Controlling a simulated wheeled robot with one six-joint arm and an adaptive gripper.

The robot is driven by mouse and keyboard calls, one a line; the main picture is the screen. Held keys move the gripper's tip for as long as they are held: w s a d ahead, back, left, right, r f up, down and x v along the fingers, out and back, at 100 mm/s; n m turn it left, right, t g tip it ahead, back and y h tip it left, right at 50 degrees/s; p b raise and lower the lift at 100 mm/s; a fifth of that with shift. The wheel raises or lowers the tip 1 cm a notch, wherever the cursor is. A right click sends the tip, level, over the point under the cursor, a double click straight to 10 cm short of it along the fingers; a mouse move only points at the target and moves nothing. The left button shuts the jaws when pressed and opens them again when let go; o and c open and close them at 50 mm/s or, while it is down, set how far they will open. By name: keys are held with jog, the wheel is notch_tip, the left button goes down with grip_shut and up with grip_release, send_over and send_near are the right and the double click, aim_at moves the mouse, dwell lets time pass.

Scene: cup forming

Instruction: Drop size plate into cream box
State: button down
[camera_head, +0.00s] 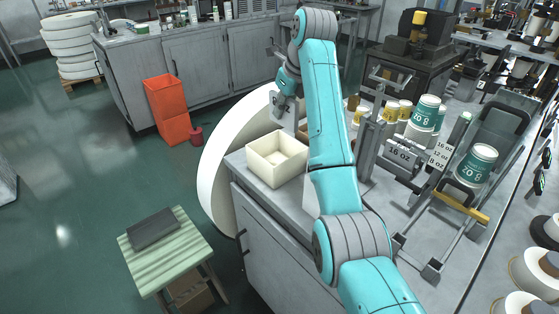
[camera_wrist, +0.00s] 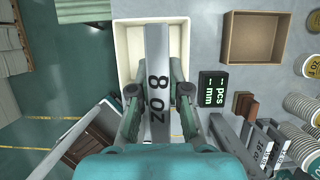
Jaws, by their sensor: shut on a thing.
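The size plate (camera_wrist: 158,45) is a long grey bar marked "8 OZ". In the wrist view my gripper (camera_wrist: 158,92) has one finger on each side of it and is shut on it. The cream box (camera_wrist: 123,50) lies beneath the plate's far part in that view, and the plate hides part of its inside. In the head view the cream box (camera_head: 270,172) stands open at the left end of the grey worktop. My gripper (camera_head: 284,100) is above and behind it there, partly hidden by my arm.
A brown tray (camera_wrist: 228,37) and a black display (camera_wrist: 212,86) are right of the box in the wrist view. Plates marked "16 OZ" (camera_head: 401,156) and "12 OZ" (camera_head: 440,154) stand near several stacked cups (camera_head: 425,112). A striped stool (camera_head: 165,245) stands on the floor.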

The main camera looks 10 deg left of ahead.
aim_at(283, 125)
jog(key=shift+f, duration=2.65)
jog(key=c, duration=1.1)
grip_release()
jog(key=shift+o, duration=0.2)
